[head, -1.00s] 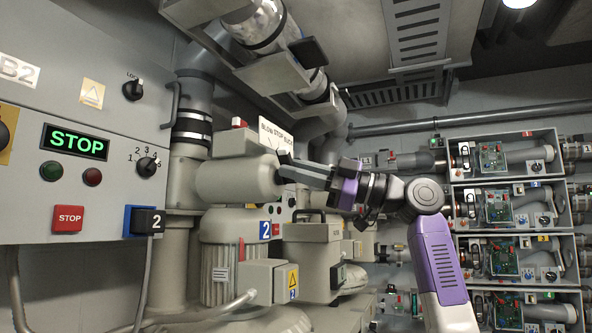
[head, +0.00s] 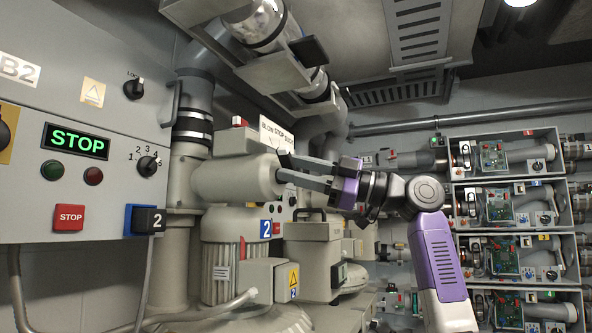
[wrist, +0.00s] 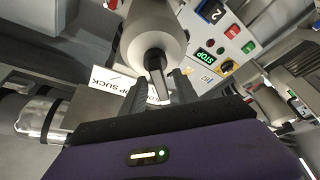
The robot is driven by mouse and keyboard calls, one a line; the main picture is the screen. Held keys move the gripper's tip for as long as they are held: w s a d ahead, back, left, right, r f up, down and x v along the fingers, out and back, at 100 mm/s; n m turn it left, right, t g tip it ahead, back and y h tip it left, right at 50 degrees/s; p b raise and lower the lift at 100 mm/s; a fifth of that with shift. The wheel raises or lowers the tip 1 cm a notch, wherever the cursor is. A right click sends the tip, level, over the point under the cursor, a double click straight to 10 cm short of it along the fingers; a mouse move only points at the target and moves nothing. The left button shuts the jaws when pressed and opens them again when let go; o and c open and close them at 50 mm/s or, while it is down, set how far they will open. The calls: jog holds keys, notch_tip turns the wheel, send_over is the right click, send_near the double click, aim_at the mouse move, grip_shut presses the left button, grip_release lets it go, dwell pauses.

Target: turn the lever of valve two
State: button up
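The body of valve two is a beige-grey horizontal cylinder (head: 235,179), on the unit with a blue "2" plate (head: 267,230). Its round end faces my gripper (head: 284,166). In the wrist view the cylinder (wrist: 153,28) points at me, with a dark lever (wrist: 157,75) sticking out of its end. My gripper (wrist: 157,92) is open, with one finger on each side of the lever. I cannot tell whether either finger touches it.
A control panel (head: 60,190) with a green STOP display stands at the left. A "BLOW STOP SUCK" sign (head: 275,131) is just behind the fingers. Racks of circuit boards (head: 510,205) stand at the right.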

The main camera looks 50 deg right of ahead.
jog(key=b+v, duration=0.2)
jog(key=v, duration=0.6)
dwell(0.6)
